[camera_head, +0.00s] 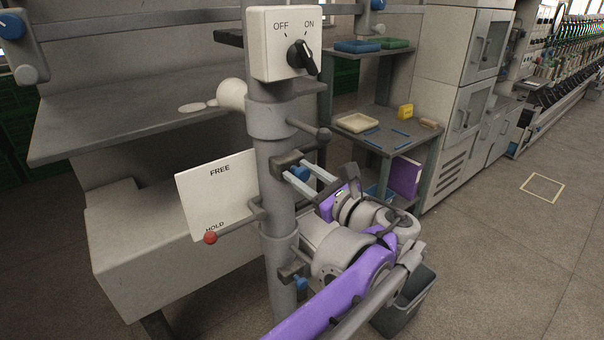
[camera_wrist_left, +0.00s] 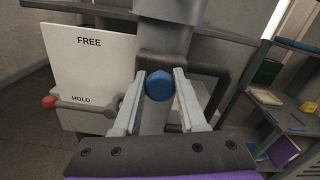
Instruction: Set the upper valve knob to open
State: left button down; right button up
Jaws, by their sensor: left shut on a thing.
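The upper valve knob (camera_head: 299,173) is a small blue knob on a dark block on the grey post (camera_head: 275,190). In the left wrist view the blue knob (camera_wrist_left: 159,85) sits between the two pale fingers. My left gripper (camera_head: 303,178) reaches in from the right side of the post and is shut on this knob; it also shows in the left wrist view (camera_wrist_left: 158,92). The fingers partly hide the knob in the head view. A lower blue valve knob (camera_head: 300,284) sits further down the post, free of the gripper. My right gripper is not in view.
Above is a white switch box (camera_head: 270,60) with OFF and ON marks and a black dial. A FREE/HOLD plate (camera_head: 215,195) and a red-tipped lever (camera_head: 210,238) stand left of the post. A shelf unit (camera_head: 385,145) with trays stands behind; open floor lies right.

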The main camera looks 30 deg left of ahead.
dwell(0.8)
pick_arm(q)
jog(key=p+v, duration=0.1)
jog(key=v, duration=0.3)
jog(key=shift+d, duration=0.15)
jog(key=c, duration=0.9)
grip_release()
jog(key=o, duration=0.4)
jog(key=shift+s+d, duration=0.1)
jog(key=shift+s, duration=0.05)
jog(key=shift+o, duration=0.2)
jog(key=v, duration=1)
jog(key=shift+d, duration=0.3)
